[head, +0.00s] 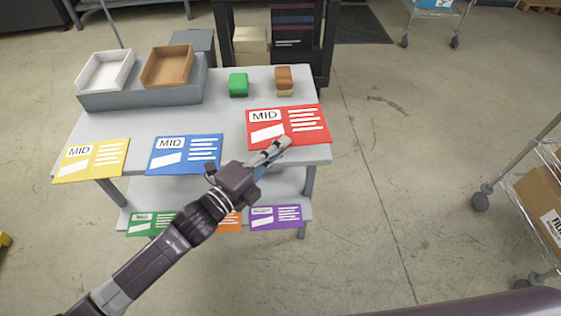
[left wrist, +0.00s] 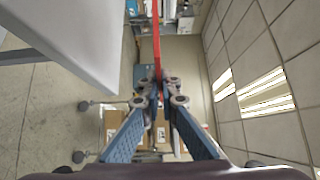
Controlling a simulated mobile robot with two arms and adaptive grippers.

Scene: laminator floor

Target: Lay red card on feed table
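The red card (head: 311,119) is at the right front corner of the grey table (head: 225,116), its right edge reaching slightly past the table's side in the head view. My left gripper (head: 279,149) is shut on the card's near edge. In the left wrist view the fingertips (left wrist: 158,88) close on the red card (left wrist: 156,38), which shows edge-on and level. There the card looks apart from the table (left wrist: 95,45) and above it. I cannot tell which table is the feed table. My right gripper is not in view.
A yellow card (head: 92,160) and a blue card (head: 185,155) lie along the front edge. Green (head: 238,82) and brown (head: 283,78) blocks and trays (head: 104,70) stand behind. More cards, including a purple one (head: 276,217), lie on the lower shelf. A cart with boxes (head: 540,200) stands right.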

